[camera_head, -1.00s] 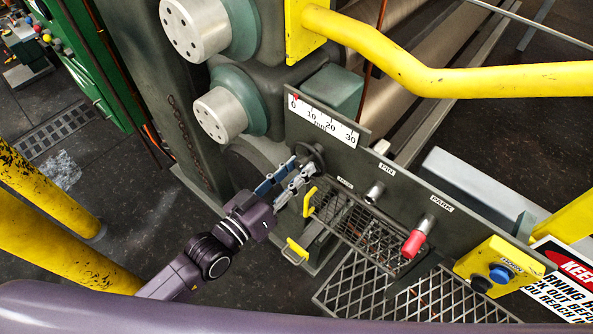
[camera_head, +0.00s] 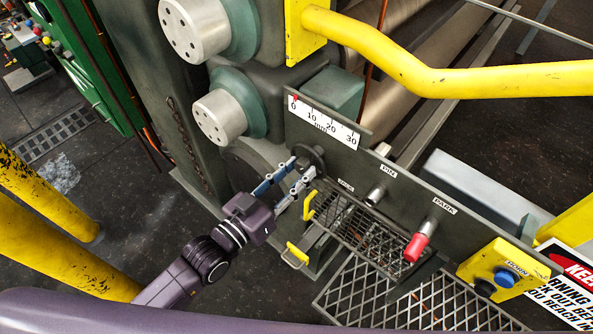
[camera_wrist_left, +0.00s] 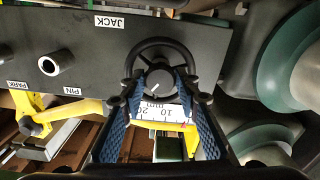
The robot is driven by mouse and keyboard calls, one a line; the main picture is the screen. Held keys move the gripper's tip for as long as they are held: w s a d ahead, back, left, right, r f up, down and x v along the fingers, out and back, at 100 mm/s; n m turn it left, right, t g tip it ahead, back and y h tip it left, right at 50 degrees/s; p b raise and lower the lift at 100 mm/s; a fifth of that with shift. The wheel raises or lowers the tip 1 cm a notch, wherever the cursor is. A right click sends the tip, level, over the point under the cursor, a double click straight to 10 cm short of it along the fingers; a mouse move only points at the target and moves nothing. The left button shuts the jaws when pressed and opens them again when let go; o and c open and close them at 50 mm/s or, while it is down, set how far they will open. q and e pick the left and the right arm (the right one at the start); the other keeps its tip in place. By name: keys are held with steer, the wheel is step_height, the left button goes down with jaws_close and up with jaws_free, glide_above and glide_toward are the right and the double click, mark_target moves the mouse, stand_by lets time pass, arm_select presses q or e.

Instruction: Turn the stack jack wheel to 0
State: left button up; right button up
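The stack jack wheel (camera_head: 309,157) is a small dark handwheel with a round hub on the grey-green panel, below the scale. In the left wrist view the fingers (camera_wrist_left: 158,88) lie on either side of the hub, near the rim; contact cannot be told. My right gripper is not in view.
A mesh basket (camera_head: 350,222) and yellow handles (camera_head: 298,253) sit below. A yellow rail (camera_head: 450,80) crosses above; yellow posts (camera_head: 50,240) stand left.

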arm_select(q)
steer(key=o, duration=0.3)
steer(key=shift+o, duration=0.2)
steer(key=v, duration=1.2)
